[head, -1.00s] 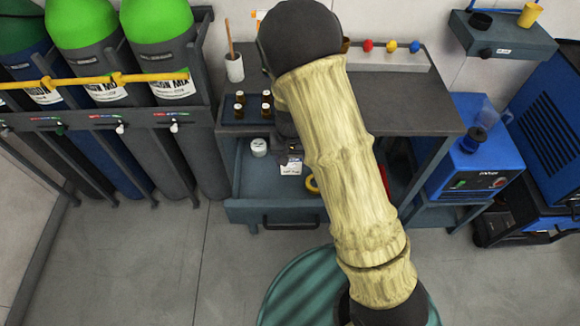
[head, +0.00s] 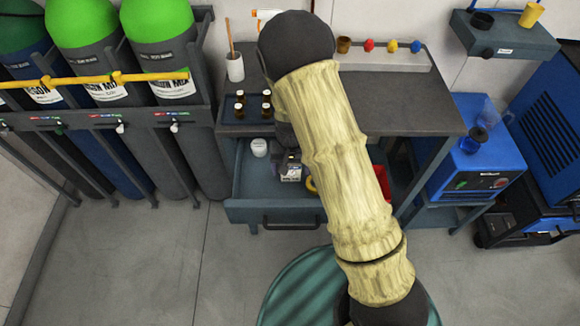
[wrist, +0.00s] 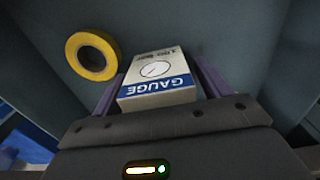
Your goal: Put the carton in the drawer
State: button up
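The carton (wrist: 157,75) is a small white and blue box marked "GAUGE", with a dial drawn on it. It shows in the wrist view between the two purple fingers of my gripper (wrist: 160,82), which look closed against its sides. In the head view the carton (head: 291,172) is inside the open drawer (head: 248,185), left of the middle. My gripper is just above and behind it, partly hidden by my arm. Whether the carton touches the drawer floor is not clear.
A yellow tape roll (wrist: 92,55) lies beside the carton in the drawer. A white jar (head: 259,147) is at the drawer's back left, and a red item (head: 383,178) shows at the right. Bottles stand in a tray (head: 232,118) on the cabinet top (head: 400,100) above.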

jog(key=shift+r, duration=0.1)
notch_tip(320, 180, up, 12)
jog(key=shift+r+p, duration=0.1)
jog(key=shift+p, duration=0.4)
dwell(0.7)
jog(key=s+d+r+t, duration=0.2)
jog(key=s+d+r, duration=0.5)
jog(key=s+d, duration=0.5)
jog(key=shift+s+d+r+t, duration=0.3)
jog(key=shift+s+d+r, duration=0.1)
jog(key=shift+s, duration=0.1)
jog(key=shift+w, duration=0.1)
jog(key=shift+c, duration=0.3)
